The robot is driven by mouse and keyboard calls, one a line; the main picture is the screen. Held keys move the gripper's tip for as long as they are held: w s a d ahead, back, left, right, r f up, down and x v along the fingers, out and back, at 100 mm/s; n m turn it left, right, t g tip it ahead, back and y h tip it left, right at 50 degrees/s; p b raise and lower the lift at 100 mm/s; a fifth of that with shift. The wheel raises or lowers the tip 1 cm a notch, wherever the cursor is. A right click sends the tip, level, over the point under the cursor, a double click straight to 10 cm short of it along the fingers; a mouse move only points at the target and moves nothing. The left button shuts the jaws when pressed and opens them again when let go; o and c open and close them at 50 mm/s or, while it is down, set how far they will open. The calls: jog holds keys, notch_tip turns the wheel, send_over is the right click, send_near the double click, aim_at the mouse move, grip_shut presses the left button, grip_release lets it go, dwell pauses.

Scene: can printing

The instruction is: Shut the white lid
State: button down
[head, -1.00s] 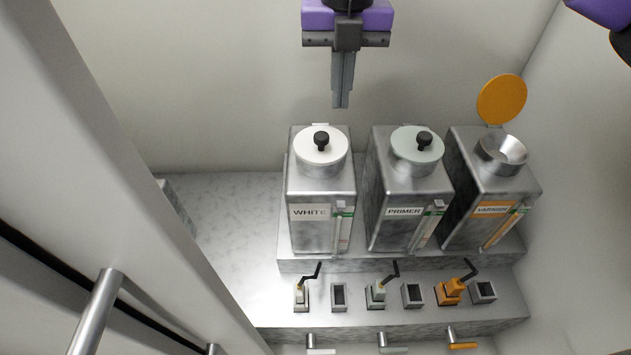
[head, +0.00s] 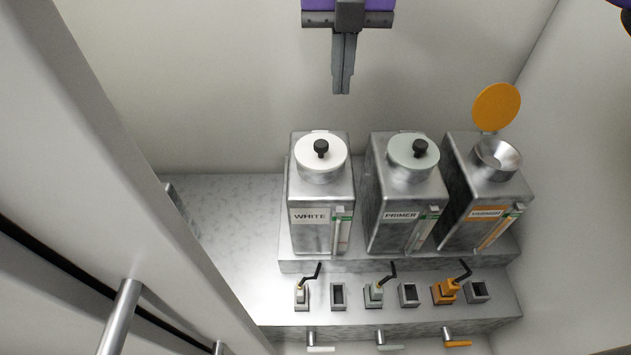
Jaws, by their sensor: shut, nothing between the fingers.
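The white lid (head: 313,146) with its black knob lies flat over the opening of the metal tank labelled WHITE (head: 309,232). It looks shut. My gripper (head: 342,92) is shut and empty, its fingers pointing down. It appears above the white lid in the picture and apart from it.
The PRIMER tank (head: 405,205) stands to the right with its pale grey-green lid (head: 405,150) down. The VARNISH tank (head: 480,205) has its orange lid (head: 497,106) raised upright. Several small taps and cups stand on the lower step in front. A pale panel with handles (head: 120,318) fills the left side. The counter (head: 230,220) left of the tanks is clear.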

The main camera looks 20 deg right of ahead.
notch_tip(320, 180, up, 4)
jog(key=shift+f+p, duration=0.1)
jog(key=shift+p, duration=0.85)
